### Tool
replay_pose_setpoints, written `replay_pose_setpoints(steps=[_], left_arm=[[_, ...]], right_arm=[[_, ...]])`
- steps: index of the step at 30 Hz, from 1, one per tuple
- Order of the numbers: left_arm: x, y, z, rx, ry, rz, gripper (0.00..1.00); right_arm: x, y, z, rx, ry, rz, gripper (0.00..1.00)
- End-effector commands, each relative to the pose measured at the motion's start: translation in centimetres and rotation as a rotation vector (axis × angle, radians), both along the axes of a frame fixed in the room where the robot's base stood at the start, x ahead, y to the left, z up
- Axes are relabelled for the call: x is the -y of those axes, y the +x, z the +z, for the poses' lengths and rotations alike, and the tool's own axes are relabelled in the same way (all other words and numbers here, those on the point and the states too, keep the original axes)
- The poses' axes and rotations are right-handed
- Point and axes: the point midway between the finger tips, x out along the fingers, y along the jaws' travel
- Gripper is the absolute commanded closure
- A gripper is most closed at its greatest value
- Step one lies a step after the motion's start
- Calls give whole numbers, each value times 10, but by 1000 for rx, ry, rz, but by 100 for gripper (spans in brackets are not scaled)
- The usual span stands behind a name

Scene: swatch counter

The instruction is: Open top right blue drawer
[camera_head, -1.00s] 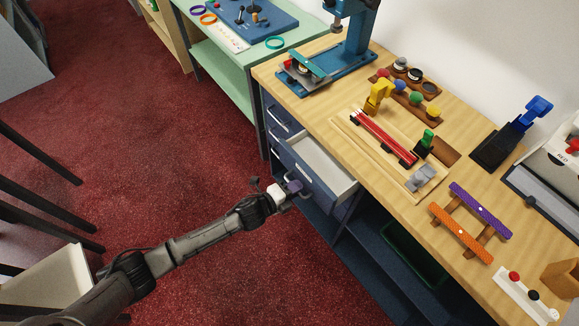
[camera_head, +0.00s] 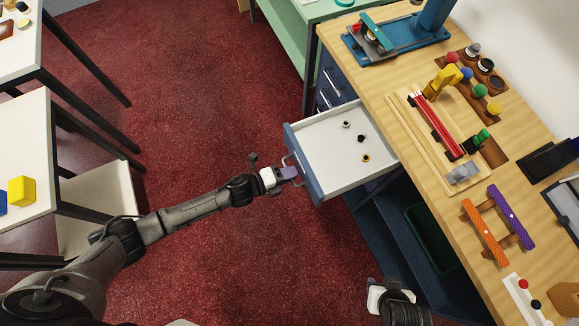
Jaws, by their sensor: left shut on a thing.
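The top right blue drawer (camera_head: 303,168) is pulled well out from under the wooden counter. Its white inside shows, with a few small black, white and yellow pieces (camera_head: 361,138) on its floor. My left gripper (camera_head: 289,173) is at the drawer's front, shut on the pale handle (camera_head: 289,160). The fingertips partly hide the handle. My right gripper (camera_head: 376,296) shows at the bottom edge, low over the carpet and away from the drawer; its fingers are not clear.
The wooden counter (camera_head: 400,75) carries a yellow clamp, red rods and orange and purple bars. Other blue drawers (camera_head: 330,88) sit left of the open one. An open shelf with a green tray (camera_head: 430,238) is below. White tables stand at the left; red carpet between is clear.

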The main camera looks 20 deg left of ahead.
Motion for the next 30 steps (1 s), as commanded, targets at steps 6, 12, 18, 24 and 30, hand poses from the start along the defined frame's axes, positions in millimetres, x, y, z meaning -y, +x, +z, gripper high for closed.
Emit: replay_pose_setpoints(steps=[6, 12, 18, 24, 30], left_arm=[[0, -1, 0, 0, 0, -2, 100], [0, 0, 0, 0, 0, -2, 84], [0, 0, 0, 0, 0, -2, 65], [0, 0, 0, 0, 0, -1, 65], [-9, -9, 3, -2, 0, -1, 65]], right_arm=[[2, 0, 0, 0, -5, 4, 57], [2, 0, 0, -1, -8, 5, 57], [2, 0, 0, -1, -7, 5, 57], [1, 0, 0, 0, -5, 4, 57], [0, 0, 3, -1, -1, 1, 57]])
